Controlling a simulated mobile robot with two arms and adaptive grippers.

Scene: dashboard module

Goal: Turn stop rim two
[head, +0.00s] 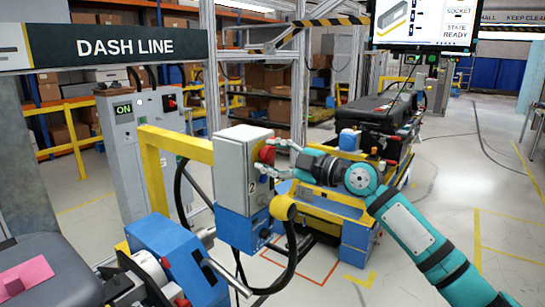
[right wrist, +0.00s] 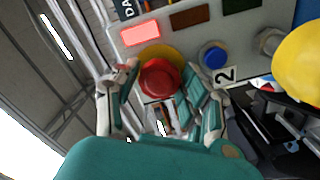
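The red stop knob (head: 267,155) is on the face of a grey control box (head: 236,160) marked 2. In the right wrist view the red knob (right wrist: 160,78) has a yellow ring (right wrist: 158,52) behind it. My right gripper (head: 275,158) is at the box face, with its fingers on either side of the knob. In the right wrist view the fingers (right wrist: 158,82) are spread around the knob, close to its edges. I cannot tell whether they touch it. My left gripper is not in view.
Beside the knob are a blue button (right wrist: 214,56), a lit red lamp (right wrist: 141,34) and a yellow round part (right wrist: 298,62). A yellow post (head: 155,175) and blue machinery (head: 175,255) stand left of the box. A cart (head: 375,130) stands behind my right arm. The floor at right is clear.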

